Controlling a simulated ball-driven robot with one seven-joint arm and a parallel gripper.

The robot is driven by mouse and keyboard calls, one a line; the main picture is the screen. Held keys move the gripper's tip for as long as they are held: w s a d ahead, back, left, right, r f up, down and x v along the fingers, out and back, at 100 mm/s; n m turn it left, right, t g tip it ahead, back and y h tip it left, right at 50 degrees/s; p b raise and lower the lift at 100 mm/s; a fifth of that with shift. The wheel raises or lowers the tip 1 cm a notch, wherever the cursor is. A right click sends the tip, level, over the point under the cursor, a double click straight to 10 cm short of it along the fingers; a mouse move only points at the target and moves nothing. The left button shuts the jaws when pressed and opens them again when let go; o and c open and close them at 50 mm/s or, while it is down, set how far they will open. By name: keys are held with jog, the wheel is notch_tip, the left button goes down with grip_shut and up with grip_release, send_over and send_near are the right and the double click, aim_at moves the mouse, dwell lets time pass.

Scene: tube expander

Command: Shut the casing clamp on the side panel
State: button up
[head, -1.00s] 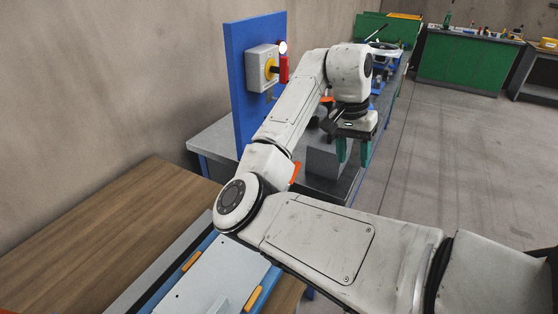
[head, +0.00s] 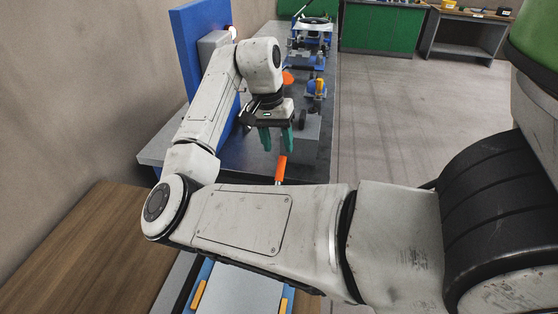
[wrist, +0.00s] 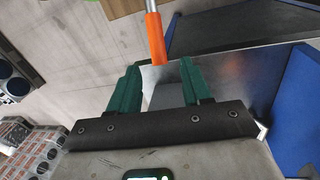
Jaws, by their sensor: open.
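An orange handle (head: 281,169) stands just below my gripper in the head view, close to the near side of the grey bench. The wrist view shows the orange handle (wrist: 155,38) on a metal rod, just beyond the fingertips and roughly between them. It looks like the clamp's lever, but the clamp body is hidden. My gripper (head: 277,148) points down, its green fingers apart and empty; it also shows in the wrist view (wrist: 159,68). I cannot tell whether a finger touches the handle. A plain grey block (head: 308,127) stands behind the fingers.
A blue upright panel (head: 186,48) with a grey box (head: 212,44) rises left of my arm. Blue and orange fixtures (head: 315,90) stand farther along the bench. A wooden table (head: 75,245) is at lower left. Open floor (head: 400,120) lies to the right.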

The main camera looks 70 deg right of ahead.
aim_at(281, 157)
jog(key=f, duration=0.3)
jog(key=s+f, duration=0.1)
jog(key=f, duration=0.2)
jog(key=shift+s+f, duration=0.1)
jog(key=shift+f, duration=0.05)
jog(key=shift+c, duration=0.5)
grip_shut()
